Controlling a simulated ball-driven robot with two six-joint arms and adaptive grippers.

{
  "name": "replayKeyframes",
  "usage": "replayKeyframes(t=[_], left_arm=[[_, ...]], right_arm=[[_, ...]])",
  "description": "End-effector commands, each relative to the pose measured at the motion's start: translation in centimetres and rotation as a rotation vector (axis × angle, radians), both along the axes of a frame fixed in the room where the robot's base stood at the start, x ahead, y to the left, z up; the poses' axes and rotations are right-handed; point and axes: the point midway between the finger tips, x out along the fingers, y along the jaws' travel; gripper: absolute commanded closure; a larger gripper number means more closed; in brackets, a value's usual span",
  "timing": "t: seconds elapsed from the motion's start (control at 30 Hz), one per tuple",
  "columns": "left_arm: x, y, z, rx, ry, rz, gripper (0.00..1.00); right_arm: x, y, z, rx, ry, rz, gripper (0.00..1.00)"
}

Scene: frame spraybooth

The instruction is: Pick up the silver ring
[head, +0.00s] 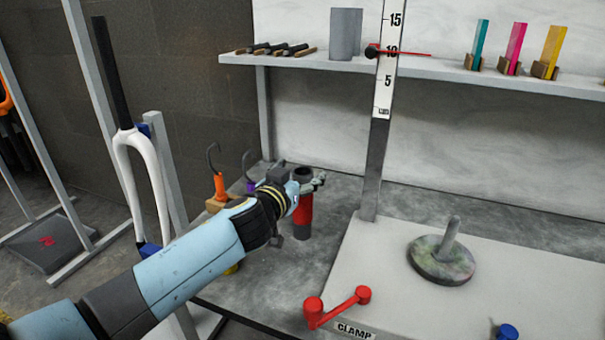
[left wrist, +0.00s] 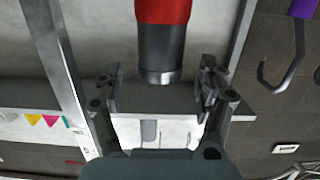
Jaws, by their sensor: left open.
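I cannot make out a silver ring for certain in either view. My left gripper (head: 308,184) is open at an upright red and dark cylinder (head: 304,208) on the grey bench, and partly covers its upper part. In the left wrist view, which looks upside down, the two fingers of the gripper (left wrist: 160,85) are spread apart. The dark end of the red cylinder (left wrist: 162,50) shows between and beyond them. A gap shows on each side, and no contact is visible. My right gripper is not in view.
A white fork (head: 146,170) stands left of my arm. A white block bears a red clamp handle (head: 338,305) and a round disc with a post (head: 441,260). A tall scale (head: 385,90) and shelf (head: 430,68) stand behind.

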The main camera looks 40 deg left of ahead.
Motion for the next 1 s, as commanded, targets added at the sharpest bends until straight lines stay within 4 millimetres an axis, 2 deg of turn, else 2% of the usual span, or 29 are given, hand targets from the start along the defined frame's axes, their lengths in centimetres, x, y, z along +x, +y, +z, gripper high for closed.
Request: replayKeyframes(t=[0.07, 0.47, 0.77, 0.87, 1.0], left_arm=[[0.0, 0.0, 0.0, 0.000, 0.000, 0.000, 0.26], [-0.1, 0.0, 0.0, 0.000, 0.000, 0.000, 0.76], [0.0, 0.0, 0.4, 0.000, -0.001, 0.000, 0.76], [0.0, 0.0, 1.3, 0.000, -0.003, 0.000, 0.76], [0.0, 0.0, 3.7, 0.000, -0.005, 0.001, 0.76]], right_arm=[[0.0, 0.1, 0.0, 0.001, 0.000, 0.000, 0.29], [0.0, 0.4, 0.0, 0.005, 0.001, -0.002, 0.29], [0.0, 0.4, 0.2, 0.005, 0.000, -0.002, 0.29], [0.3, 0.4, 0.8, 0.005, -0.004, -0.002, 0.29], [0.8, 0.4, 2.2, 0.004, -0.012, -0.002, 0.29]])
